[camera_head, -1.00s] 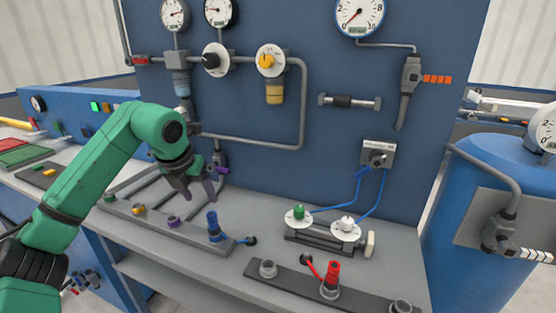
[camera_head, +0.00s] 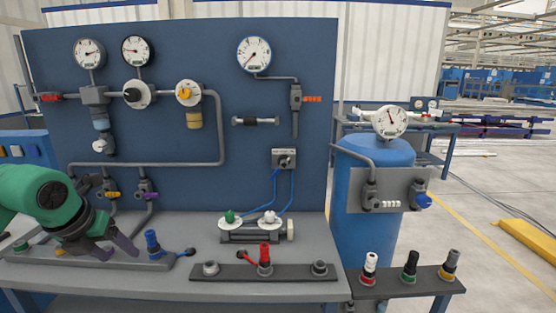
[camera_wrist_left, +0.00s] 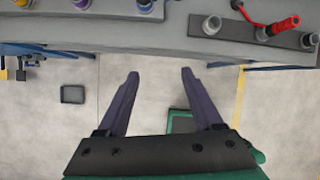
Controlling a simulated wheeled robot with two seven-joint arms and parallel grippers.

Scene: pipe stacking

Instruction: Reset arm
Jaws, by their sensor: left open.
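My left gripper (camera_head: 122,250) is at the left end of the bench in the head view, at the end of my green arm. Its dark purple fingers are near the blue pipe piece (camera_head: 152,243) and look apart from it. In the left wrist view the two fingers (camera_wrist_left: 160,73) are spread wide with nothing between them. Beyond their tips are grey floor and the grey bench edge (camera_wrist_left: 165,38). My right gripper is in neither view.
A red pipe piece (camera_head: 265,256) stands in the middle of a dark strip with grey sockets. A blue tank (camera_head: 375,225) stands right of the panel (camera_head: 220,120). Open floor lies farther right.

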